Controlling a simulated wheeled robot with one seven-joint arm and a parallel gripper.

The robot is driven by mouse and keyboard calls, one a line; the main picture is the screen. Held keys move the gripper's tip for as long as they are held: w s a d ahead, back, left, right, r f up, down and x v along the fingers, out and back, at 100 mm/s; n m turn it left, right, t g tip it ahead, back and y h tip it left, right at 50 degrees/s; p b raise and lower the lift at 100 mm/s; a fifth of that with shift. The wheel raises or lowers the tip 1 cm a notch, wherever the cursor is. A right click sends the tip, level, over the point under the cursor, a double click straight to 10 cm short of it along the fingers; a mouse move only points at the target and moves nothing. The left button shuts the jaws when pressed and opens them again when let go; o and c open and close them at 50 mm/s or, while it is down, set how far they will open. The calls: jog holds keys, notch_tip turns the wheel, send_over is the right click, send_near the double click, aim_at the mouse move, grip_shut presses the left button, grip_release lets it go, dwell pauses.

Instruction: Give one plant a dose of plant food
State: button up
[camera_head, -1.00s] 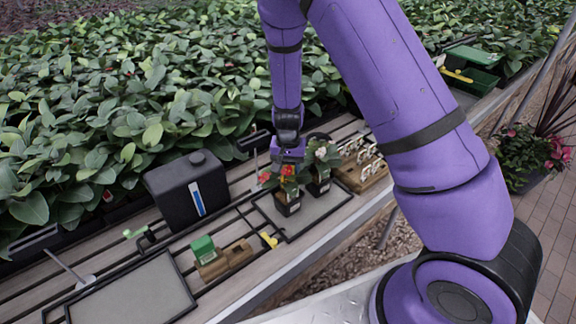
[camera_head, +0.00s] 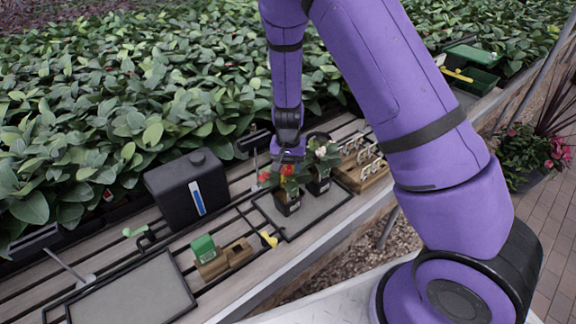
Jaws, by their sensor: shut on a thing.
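Two small potted plants stand upright on the right grey tray (camera_head: 330,204). One has red flowers (camera_head: 288,201), and the other has pale flowers (camera_head: 319,186). My gripper (camera_head: 285,160) points down just behind the red-flowered plant. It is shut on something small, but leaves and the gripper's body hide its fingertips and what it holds. A small green-topped box (camera_head: 203,249), possibly the plant food, sits in a wooden holder (camera_head: 238,253) left of the tray.
A black canister (camera_head: 188,185) with a blue-and-white stripe stands left. A yellow item (camera_head: 268,239) lies by the tray. A wooden rack (camera_head: 362,174) stands right of the plants. An empty tray (camera_head: 135,294) lies front left. Dense foliage (camera_head: 120,110) lines the back.

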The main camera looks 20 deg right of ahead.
jog(key=shift+r, duration=3.5)
